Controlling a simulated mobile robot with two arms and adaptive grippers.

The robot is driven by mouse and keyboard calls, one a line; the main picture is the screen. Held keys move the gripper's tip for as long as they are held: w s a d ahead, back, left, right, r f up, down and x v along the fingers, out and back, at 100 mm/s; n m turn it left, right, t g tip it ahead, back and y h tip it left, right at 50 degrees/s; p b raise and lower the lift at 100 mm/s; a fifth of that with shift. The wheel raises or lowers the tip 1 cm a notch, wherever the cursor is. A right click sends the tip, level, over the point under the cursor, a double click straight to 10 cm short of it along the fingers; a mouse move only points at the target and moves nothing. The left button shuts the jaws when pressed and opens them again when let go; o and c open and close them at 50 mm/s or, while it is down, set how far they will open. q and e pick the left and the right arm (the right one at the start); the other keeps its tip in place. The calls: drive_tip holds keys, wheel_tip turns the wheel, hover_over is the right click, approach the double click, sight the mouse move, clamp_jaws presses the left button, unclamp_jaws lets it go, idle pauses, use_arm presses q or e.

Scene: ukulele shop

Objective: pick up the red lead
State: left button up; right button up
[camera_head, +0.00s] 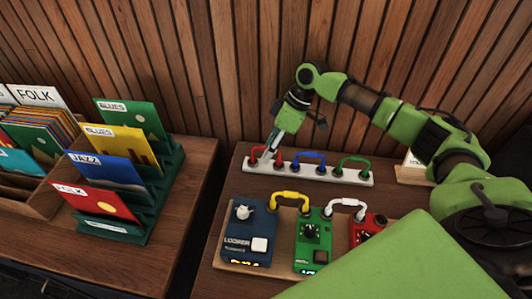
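The red lead (256,152) is a small arched cable at the left end of a white strip (296,174) on the right-hand wooden table. A blue lead (307,155) and a green lead (352,161) stand in the same strip to its right. My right gripper (271,147) points down at the red lead from above, and its fingertips overlap the lead's right side in the picture. The fingertips are too small to tell whether they are open or closed on the lead. My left gripper is not in view.
In front of the strip, a blue looper pedal (238,235), a green pedal (306,258) and a red pedal (370,226) are linked by yellow (291,195) and white (347,203) leads. A record rack (160,192) stands on the left table. A wood-slat wall is behind.

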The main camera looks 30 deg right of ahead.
clamp_jaws()
drive_tip(key=shift+r, duration=0.1)
drive_tip(key=shift+r, duration=0.4)
wheel_tip(320, 180, up, 2)
drive_tip(key=shift+r+b, duration=0.15)
drive_tip(key=shift+b, duration=0.5)
drive_tip(key=s+d+r+b, duration=0.1)
drive_tip(key=s+d+r, duration=0.1)
drive_tip(key=s+r, duration=0.3)
drive_tip(key=s+d+r+b, duration=0.1)
drive_tip(key=s+r, duration=0.3)
drive_tip(key=s, duration=0.4)
drive_tip(key=shift+d+r+b, duration=0.35)
drive_tip(key=shift+d+r, duration=0.05)
drive_tip(key=shift+d, duration=0.45)
